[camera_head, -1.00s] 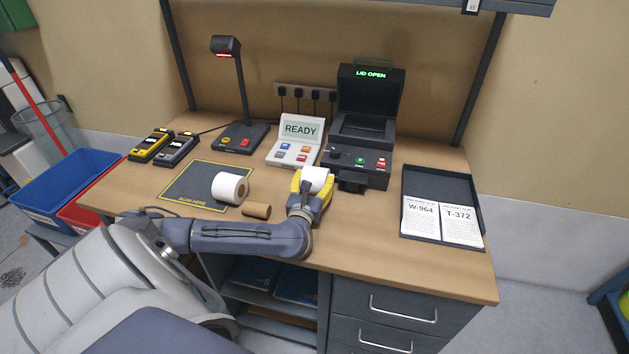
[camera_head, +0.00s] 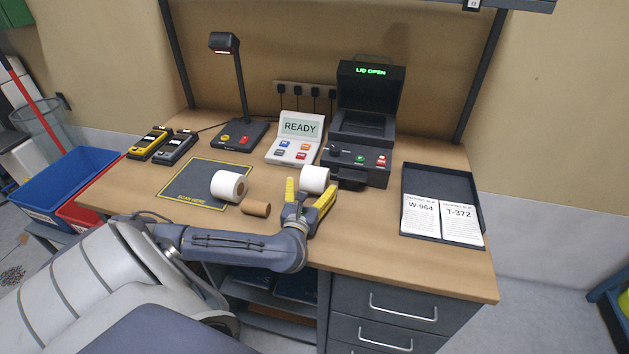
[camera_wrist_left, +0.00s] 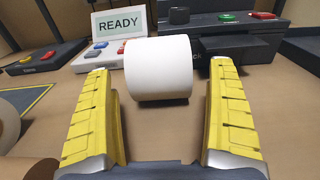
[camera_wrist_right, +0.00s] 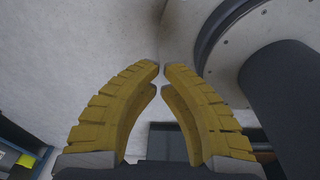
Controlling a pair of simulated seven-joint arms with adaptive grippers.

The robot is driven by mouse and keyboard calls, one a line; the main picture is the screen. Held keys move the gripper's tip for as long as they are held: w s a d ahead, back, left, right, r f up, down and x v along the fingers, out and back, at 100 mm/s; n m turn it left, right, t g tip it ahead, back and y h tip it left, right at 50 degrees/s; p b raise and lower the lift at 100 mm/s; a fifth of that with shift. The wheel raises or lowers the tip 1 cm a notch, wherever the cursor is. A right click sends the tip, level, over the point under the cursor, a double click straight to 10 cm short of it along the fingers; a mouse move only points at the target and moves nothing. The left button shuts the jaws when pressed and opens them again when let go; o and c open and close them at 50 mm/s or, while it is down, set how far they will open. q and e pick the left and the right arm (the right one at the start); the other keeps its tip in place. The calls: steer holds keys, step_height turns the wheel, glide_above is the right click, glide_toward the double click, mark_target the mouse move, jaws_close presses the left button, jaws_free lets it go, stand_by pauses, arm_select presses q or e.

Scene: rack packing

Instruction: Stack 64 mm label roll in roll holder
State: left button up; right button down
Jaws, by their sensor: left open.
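One white label roll (camera_head: 315,179) is on the desk in front of the black printer, on its side. It also shows in the left wrist view (camera_wrist_left: 160,68), ahead of the fingertips. My left gripper (camera_head: 311,197) is open and empty on the near side of this roll, its yellow fingers apart. A second white roll (camera_head: 228,186) with a brown core lies on its side on the dark mat. The lid-open printer (camera_head: 362,128) has a dark bay; I cannot tell which part is the roll holder. My right gripper (camera_wrist_right: 162,68) is shut and empty, away from the desk.
A bare brown core (camera_head: 256,208) lies left of my left gripper. A READY panel (camera_head: 297,139), a scanner stand (camera_head: 240,131) and two handheld devices (camera_head: 163,146) stand behind. A dark tray (camera_head: 437,184) with two slips is at the right. The front right desk is clear.

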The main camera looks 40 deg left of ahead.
arm_select(q)
steer(key=v, duration=0.7)
steer(key=shift+r, duration=0.15)
steer(key=shift+s+d, duration=0.15)
steer(key=shift+s, duration=0.2)
arm_select(e)
steer(key=c, duration=1.5)
jaws_free()
steer(key=o, duration=1.4)
steer(key=shift+a, duration=0.1)
steer(key=shift+c, duration=0.2)
